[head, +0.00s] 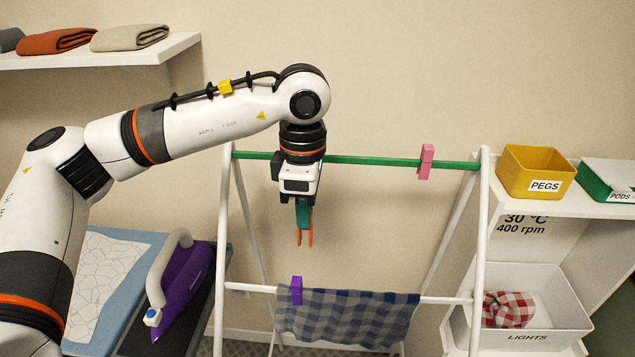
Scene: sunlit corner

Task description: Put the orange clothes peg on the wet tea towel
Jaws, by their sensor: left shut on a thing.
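The orange clothes peg (299,237) hangs below my left gripper (304,222), which is shut on it. The peg's two legs point down and its upper part is hidden by the gripper. The blue and grey checked tea towel (345,318) hangs over the lower white rail of the drying rack. My left gripper and the peg are above the towel in the picture, apart from it, in front of the wall. A purple peg (296,290) sits at the towel's upper left. My right gripper is not in view.
The rack's green top rail (375,161) carries a pink peg (426,162) and passes behind my left wrist. A purple iron (185,290) stands at left. At right are a yellow PEGS box (520,170), a green box (600,180) and a LIGHTS bin (560,325) with a red checked cloth.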

